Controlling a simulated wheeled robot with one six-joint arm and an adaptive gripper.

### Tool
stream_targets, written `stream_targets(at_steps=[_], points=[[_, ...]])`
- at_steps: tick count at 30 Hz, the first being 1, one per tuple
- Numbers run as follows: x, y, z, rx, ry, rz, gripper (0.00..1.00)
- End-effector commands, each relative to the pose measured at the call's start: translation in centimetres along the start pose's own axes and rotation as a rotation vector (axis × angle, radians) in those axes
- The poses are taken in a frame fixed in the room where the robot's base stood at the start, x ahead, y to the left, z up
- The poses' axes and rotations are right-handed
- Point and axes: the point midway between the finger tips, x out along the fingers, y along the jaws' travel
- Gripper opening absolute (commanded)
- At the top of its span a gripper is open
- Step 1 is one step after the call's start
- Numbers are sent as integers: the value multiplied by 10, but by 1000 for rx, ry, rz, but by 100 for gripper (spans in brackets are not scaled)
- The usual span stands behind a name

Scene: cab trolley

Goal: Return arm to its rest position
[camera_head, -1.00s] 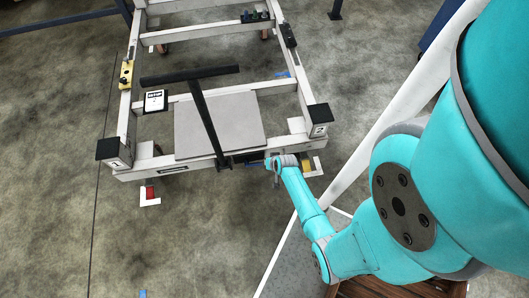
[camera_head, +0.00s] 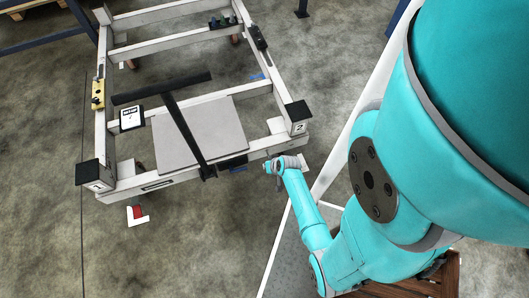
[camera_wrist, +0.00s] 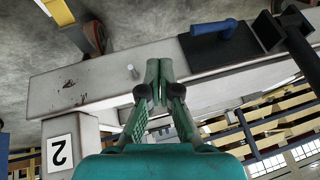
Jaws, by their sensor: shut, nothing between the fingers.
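My gripper (camera_wrist: 160,75) is shut and empty in the wrist view, its two teal fingers meeting at the tips. In the head view my teal arm reaches from the lower right towards the trolley's (camera_head: 160,179) front right corner. My gripper itself is small there and hard to make out beyond the grey wrist. Whether it touches the beam cannot be told.
A black T-shaped handle (camera_head: 178,118) rises from the trolley's front beam. A dark plate with a blue handle (camera_wrist: 214,32) is on the beam. A black-capped corner post (camera_head: 298,112) marked 2 stands close to my wrist. The floor (camera_head: 200,240) in front is clear.

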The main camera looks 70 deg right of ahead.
Motion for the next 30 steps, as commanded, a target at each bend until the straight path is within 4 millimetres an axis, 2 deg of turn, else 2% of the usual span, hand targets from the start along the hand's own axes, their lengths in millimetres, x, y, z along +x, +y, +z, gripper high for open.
stream_targets(at_steps=[11, 16, 20, 23, 30], points=[[-1, -2, 2, -5, 2, 0, 0], [-17, -22, 25, -65, 33, -6, 0], [-48, -48, 53, -152, 88, -21, 0], [-79, -66, 71, -223, 141, -40, 0], [-167, -99, 102, -384, 268, -117, 0]])
